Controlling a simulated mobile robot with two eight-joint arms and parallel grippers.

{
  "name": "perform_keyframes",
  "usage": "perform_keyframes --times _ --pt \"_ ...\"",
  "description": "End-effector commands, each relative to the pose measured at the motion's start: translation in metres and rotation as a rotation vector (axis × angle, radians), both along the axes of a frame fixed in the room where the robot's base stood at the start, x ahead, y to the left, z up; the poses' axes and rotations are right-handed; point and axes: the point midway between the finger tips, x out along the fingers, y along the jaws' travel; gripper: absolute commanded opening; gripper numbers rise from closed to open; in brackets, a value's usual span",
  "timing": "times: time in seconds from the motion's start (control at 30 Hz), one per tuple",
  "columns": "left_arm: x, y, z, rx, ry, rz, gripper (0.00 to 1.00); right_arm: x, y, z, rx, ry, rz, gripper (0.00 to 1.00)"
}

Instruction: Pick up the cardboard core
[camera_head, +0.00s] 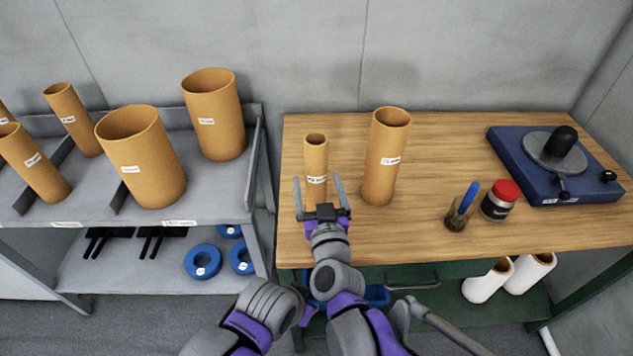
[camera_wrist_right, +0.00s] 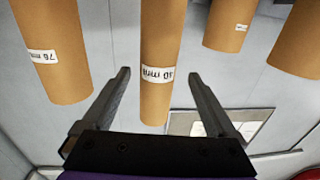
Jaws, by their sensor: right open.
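Two upright cardboard cores stand on the wooden table. The slimmer one (camera_head: 316,160) is at the left and the taller, wider one (camera_head: 384,165) is to its right. In the right wrist view the slim core (camera_wrist_right: 155,105), labelled 40 mm, appears between the fingers, and the wider core (camera_wrist_right: 55,60), labelled 76 mm, is at the left. My right gripper (camera_head: 318,178) is open, its fingers pointing at the slim core, one toward each side. I cannot tell whether the fingertips reach past its near face. My left gripper is not in view.
A grey shelf (camera_head: 80,210) at the left holds several more cardboard cores, with blue rings (camera_head: 203,261) below. A brush pot (camera_head: 457,218), a red-lidded jar (camera_head: 500,201) and a blue-based device (camera_head: 560,190) stand on the table's right. The table middle is clear.

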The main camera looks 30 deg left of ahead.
Motion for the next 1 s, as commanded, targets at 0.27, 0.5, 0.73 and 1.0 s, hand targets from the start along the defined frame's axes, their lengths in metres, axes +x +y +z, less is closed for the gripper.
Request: perform_keyframes --times 0.27,0.5,0.73,1.0 --pt "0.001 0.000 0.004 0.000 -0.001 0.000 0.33 0.033 0.021 0.001 -0.001 0.000 0.000 0.93" --pt "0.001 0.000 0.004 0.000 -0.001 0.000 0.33 0.035 0.024 0.000 -0.001 0.001 0.000 0.93" --pt "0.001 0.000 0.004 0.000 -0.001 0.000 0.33 0.035 0.023 0.000 -0.001 0.001 0.000 0.60" --pt "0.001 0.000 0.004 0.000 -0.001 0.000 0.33 0.035 0.023 0.000 -0.001 0.001 0.000 0.12"
